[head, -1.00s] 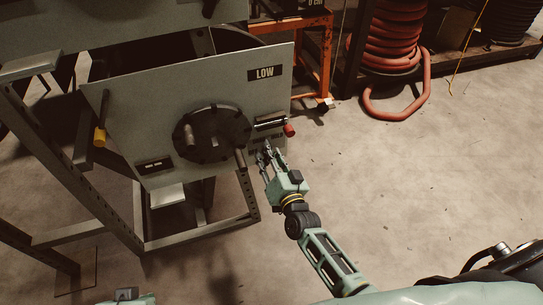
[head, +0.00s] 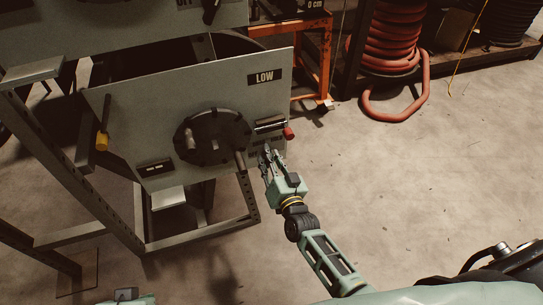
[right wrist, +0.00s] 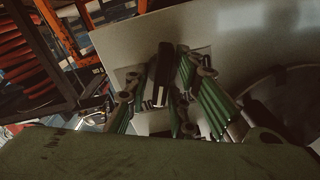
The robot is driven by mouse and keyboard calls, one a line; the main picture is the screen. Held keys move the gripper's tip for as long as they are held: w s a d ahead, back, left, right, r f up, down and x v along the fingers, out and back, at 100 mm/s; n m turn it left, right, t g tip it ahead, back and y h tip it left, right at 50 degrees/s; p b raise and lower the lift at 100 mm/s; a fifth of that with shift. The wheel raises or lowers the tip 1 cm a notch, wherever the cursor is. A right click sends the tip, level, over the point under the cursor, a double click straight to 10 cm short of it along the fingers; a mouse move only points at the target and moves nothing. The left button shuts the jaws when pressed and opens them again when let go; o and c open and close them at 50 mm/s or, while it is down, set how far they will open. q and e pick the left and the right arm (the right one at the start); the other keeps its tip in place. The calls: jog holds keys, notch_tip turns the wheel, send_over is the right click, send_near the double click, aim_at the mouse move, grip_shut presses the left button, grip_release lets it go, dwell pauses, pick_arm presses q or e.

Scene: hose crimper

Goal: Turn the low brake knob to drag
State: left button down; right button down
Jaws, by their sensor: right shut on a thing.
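The grey panel marked LOW (head: 264,76) carries a large dark round hub (head: 212,137) with a handle. My right gripper (head: 267,158) is at the panel's lower right, beside the hub. In the right wrist view a black knob (right wrist: 163,75) with a pale line along it stands between the green-and-grey fingers (right wrist: 162,98), which are shut on it. In the head view the fingers cover the knob, and its setting marks are too small to read. Part of my left arm shows at the bottom left; its fingers are not visible.
A red-tipped lever (head: 288,133) sticks out just above my right gripper. A yellow-handled lever (head: 102,140) is at the panel's left. A red hose coil (head: 392,40) stands at the back right. The concrete floor (head: 430,175) on the right is clear.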

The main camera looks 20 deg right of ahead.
jog(key=shift+a+r+n, duration=0.15)
jog(key=shift+r+n, duration=0.05)
jog(key=shift+n, duration=0.3)
jog(key=n+p, duration=0.1)
jog(key=n, duration=0.1)
jog(key=n+p, duration=0.1)
jog(key=n, duration=0.1)
jog(key=n+p, duration=0.1)
jog(key=n, duration=0.1)
jog(key=shift+a+f, duration=0.1)
jog(key=shift+a, duration=0.15)
pick_arm(q)
jog(key=s+x, duration=0.2)
jog(key=x, duration=0.8)
jog(key=shift+w+f+g, duration=0.15)
jog(key=shift+f+g, duration=0.25)
jog(key=shift+f, duration=0.3)
pick_arm(e)
jog(key=shift+a+f+n, duration=0.1)
jog(key=shift+a+n, duration=0.05)
jog(key=shift+n, duration=1.35)
pick_arm(q)
jog(key=shift+d+f, duration=0.1)
jog(key=shift+f, duration=0.05)
pick_arm(e)
jog(key=shift+s, duration=0.1)
jog(key=c, duration=1.8)
grip_release()
jog(key=s, duration=1.2)
jog(key=shift+d, duration=0.25)
